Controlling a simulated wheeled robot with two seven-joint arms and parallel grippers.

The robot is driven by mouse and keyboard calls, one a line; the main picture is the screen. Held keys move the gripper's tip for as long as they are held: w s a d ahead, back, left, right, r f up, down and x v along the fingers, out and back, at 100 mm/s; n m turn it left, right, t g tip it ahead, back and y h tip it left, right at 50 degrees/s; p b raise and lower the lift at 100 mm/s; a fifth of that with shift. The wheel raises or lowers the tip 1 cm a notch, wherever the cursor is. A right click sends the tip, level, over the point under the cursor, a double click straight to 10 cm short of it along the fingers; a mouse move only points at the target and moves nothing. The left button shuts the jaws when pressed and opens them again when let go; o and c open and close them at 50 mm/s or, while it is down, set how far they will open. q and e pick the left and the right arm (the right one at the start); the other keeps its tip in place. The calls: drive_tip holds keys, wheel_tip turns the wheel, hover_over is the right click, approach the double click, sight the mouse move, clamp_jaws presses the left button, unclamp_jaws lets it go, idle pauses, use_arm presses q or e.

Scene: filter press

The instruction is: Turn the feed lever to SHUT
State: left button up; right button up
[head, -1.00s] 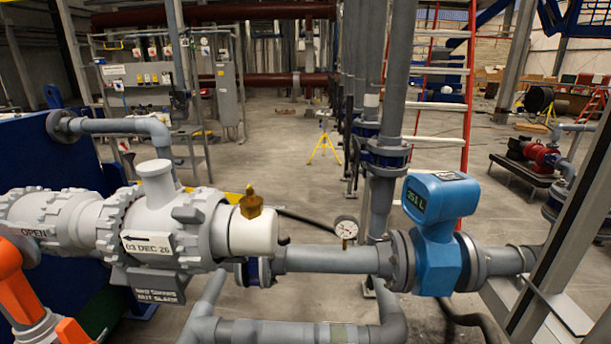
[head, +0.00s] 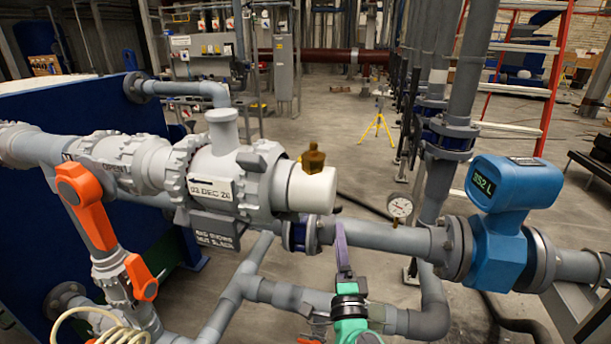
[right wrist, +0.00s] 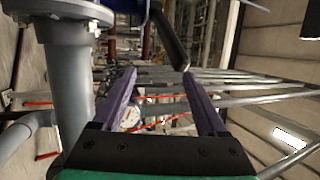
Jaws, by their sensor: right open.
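A short valve with blue flanges (head: 291,238) sits in the grey pipe (head: 385,237), below the white end of the large ribbed fitting. In the right wrist view a dark lever-like bar (right wrist: 170,40) slants down from beside a blue part, its end near the gap between my fingertips. It looks like the feed lever, but no label on it is readable. My right gripper (head: 342,240) has purple fingers and a green body and is in front of the pipe, just right of this valve. It is open and empty in the right wrist view (right wrist: 160,80). My left gripper is out of view.
A pressure gauge (head: 400,208) and a blue flow meter (head: 500,225) stand right of my gripper. Grey pipes (head: 290,295) run below. Open floor lies behind the pipework.

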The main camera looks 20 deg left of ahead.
drive_tip(key=shift+s+a+r+m, duration=0.2)
drive_tip(key=shift+a+r, duration=0.1)
drive_tip(key=shift+r, duration=0.25)
drive_tip(key=shift+s+a+r+m, duration=0.2)
drive_tip(key=shift+a+r, duration=0.05)
drive_tip(key=shift+r, duration=0.3)
drive_tip(key=b+x, duration=0.2)
drive_tip(key=x, duration=0.7)
drive_tip(key=shift+r, duration=0.1)
drive_tip(key=shift+s, duration=0.1)
drive_tip(key=shift+c, duration=0.3)
